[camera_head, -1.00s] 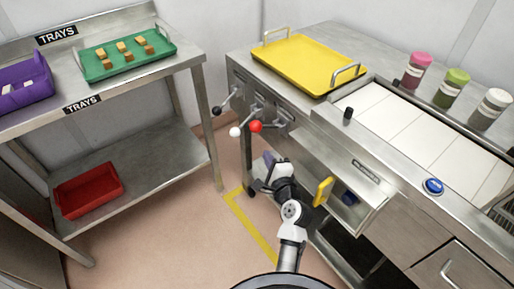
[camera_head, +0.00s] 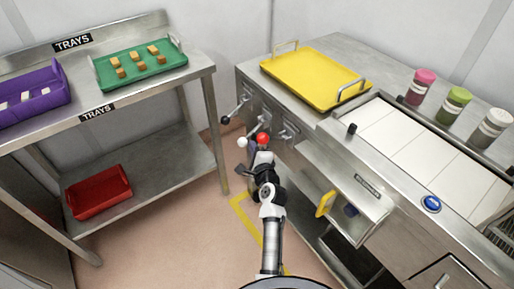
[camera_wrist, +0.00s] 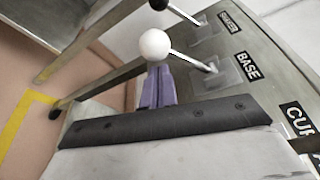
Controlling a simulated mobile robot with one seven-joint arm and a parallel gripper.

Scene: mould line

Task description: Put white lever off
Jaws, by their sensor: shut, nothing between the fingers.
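The white lever is a white ball (camera_wrist: 155,44) on a thin metal rod, fixed to a plate labelled BASE in the wrist view. In the head view its white ball (camera_head: 242,142) stands out from the front of the steel counter, between the black and red levers. My gripper has purple fingers (camera_wrist: 157,88), which are shut and empty. Their tips are just below the white ball in the wrist view; I cannot tell whether they touch it. In the head view my gripper (camera_head: 259,157) is just below the red ball, and its tips are hard to make out.
The black lever (camera_head: 227,120) is on the left and the red lever (camera_head: 263,138) is close by on the right. A yellow tray (camera_head: 312,80) lies on the counter above.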

